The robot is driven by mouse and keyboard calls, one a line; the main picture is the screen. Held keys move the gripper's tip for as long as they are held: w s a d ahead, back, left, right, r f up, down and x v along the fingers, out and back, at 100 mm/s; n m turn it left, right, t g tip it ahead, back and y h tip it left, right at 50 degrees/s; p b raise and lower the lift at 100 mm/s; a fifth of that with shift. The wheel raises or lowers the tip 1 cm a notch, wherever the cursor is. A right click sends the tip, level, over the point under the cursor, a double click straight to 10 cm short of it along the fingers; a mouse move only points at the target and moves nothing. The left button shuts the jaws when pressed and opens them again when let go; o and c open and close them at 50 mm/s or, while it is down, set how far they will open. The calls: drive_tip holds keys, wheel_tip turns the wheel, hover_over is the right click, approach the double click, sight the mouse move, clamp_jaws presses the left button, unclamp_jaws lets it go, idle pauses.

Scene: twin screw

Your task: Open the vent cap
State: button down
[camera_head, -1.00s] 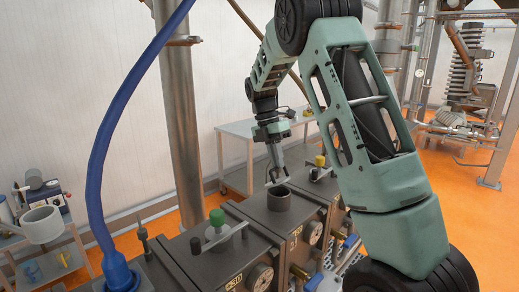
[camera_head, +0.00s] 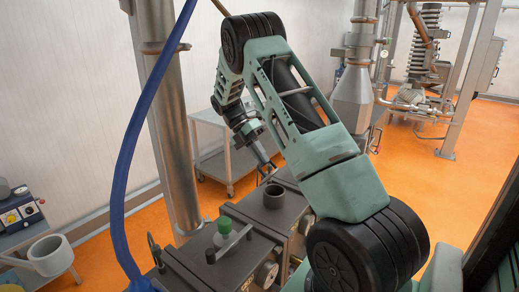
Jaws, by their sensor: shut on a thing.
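My gripper (camera_head: 268,166) is above and just behind the dark round open port (camera_head: 273,196) on the grey machine housing. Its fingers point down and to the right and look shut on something. What they hold is mostly hidden behind my own arm link, so I cannot tell it clearly. The yellow-topped cap of the farther block is hidden by my arm.
A thick blue hose (camera_head: 130,160) and a steel column (camera_head: 168,130) stand at left. A grey table (camera_head: 212,160) is behind the machine. A bench with a white bowl (camera_head: 49,255) is at far left. Orange floor (camera_head: 420,185) is clear at right.

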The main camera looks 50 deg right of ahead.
drive_tip(key=shift+w+f+g+p, duration=0.15)
drive_tip(key=shift+w+f+g, duration=0.05)
drive_tip(key=shift+w+g, duration=0.5)
drive_tip(key=shift+w+f+g+p, duration=0.15)
drive_tip(key=shift+w+f+g, duration=0.1)
drive_tip(key=shift+w+g, duration=0.4)
drive_tip(key=shift+w+f+g+p, duration=0.2)
drive_tip(key=shift+w+g, duration=0.25)
drive_tip(key=shift+g, duration=0.4)
drive_tip(key=c, duration=1.5)
unclamp_jaws()
